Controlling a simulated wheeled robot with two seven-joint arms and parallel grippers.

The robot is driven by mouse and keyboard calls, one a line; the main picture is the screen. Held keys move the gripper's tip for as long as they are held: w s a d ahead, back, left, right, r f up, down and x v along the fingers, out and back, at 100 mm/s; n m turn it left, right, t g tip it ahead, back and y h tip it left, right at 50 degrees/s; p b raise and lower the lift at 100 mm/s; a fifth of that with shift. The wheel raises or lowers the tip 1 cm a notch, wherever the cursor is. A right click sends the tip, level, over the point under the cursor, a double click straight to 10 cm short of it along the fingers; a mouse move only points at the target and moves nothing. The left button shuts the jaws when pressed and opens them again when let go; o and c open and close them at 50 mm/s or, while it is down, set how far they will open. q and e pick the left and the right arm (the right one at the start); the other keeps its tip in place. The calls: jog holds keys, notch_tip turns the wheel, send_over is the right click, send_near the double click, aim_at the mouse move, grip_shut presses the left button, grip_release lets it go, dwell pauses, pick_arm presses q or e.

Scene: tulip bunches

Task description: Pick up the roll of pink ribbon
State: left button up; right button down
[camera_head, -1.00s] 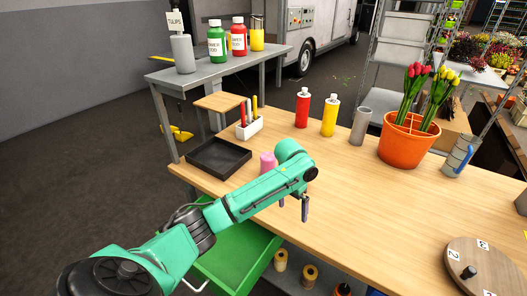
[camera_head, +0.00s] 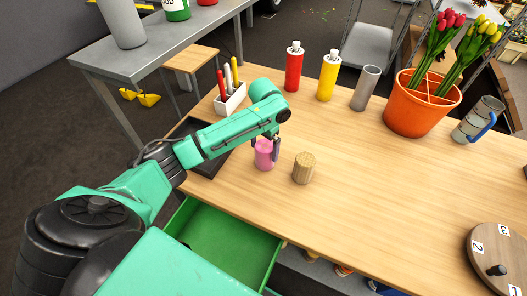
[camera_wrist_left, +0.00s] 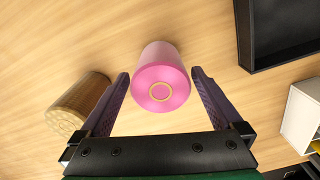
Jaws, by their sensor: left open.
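The roll of pink ribbon (camera_head: 264,154) stands on the wooden table, right by my left gripper (camera_head: 275,150). In the left wrist view the pink roll (camera_wrist_left: 161,78) shows its round end with a yellowish ring, just beyond and between the fingertips of my left gripper (camera_wrist_left: 160,76). The fingers are spread apart and no grip on the roll shows. In the head view the gripper partly covers the roll's right side. My right gripper is not in view.
A wooden-looking cylinder (camera_head: 303,168) stands close to the right of the roll; it also shows in the left wrist view (camera_wrist_left: 78,104). A black tray (camera_head: 205,160) lies to the left, partly under my arm. A green drawer (camera_head: 225,245) is open in front. The table's middle right is clear.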

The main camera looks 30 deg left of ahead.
pick_arm(q)
jog(key=f, duration=0.5)
jog(key=shift+w+a+f+p, duration=0.3)
jog(key=shift+f+p, duration=0.1)
jog(key=shift+f, duration=0.1)
jog(key=shift+c, duration=0.9)
jog(key=c, duration=1)
jog(key=shift+c, duration=0.2)
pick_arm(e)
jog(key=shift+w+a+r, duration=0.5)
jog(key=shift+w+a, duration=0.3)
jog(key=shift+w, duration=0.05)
